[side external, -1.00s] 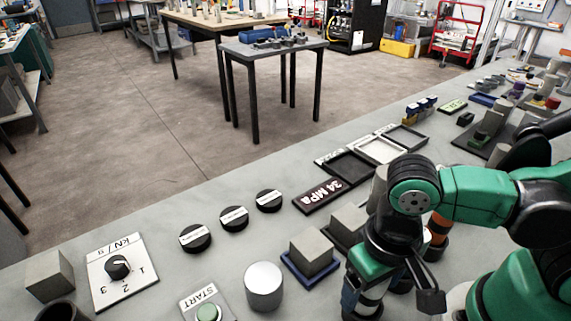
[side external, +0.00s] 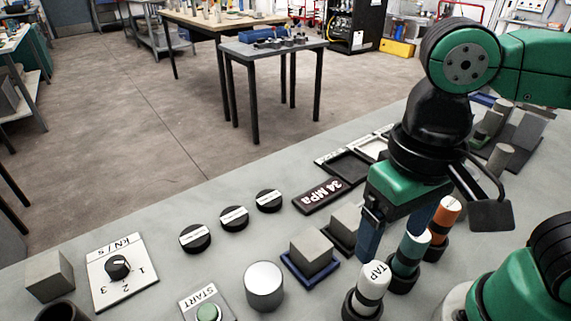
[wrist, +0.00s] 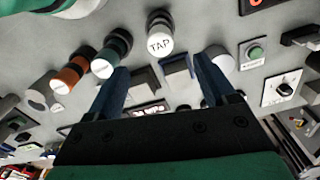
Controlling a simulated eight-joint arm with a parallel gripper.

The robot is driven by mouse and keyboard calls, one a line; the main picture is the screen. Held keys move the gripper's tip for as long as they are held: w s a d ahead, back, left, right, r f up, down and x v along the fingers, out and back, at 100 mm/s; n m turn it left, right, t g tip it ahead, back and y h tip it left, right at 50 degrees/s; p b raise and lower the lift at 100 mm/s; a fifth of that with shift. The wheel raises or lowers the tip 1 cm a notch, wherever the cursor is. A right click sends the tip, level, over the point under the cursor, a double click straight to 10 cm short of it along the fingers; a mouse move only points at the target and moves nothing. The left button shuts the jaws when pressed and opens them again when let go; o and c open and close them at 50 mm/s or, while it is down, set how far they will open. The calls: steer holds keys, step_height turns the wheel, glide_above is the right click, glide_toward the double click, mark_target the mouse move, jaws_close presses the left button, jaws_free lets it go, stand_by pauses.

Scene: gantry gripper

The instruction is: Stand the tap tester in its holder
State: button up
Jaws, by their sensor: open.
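The tap tester (side external: 374,281), a white cylinder with TAP on its top, stands upright in a round black holder (side external: 361,306) at the lower middle. In the wrist view the tap tester (wrist: 160,42) also sits upright in its black ring. My gripper (side external: 393,240) is open and empty, raised above and behind the tester in the side view. Its blue fingers are apart and clear of it, and the gripper (wrist: 162,68) also shows in the wrist view. The tester's lower end is hidden inside the holder.
A teal tester (side external: 409,250) and an orange tester (side external: 445,212) stand in similar black holders beside it. A metal cylinder (side external: 264,284) and a grey block on a blue base (side external: 312,252) are to the left. The START button (side external: 208,313) is near the front edge.

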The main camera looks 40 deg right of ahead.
steer(key=shift+r, duration=0.65)
steer(key=w+d+f+n+t, duration=0.2)
steer(key=w+d+f+t, duration=0.2)
steer(key=w+d+t, duration=0.3)
steer(key=w+d, duration=0.3)
steer(key=w, duration=0.1)
steer(key=shift+w+f, duration=0.15)
steer(key=shift+w, duration=0.25)
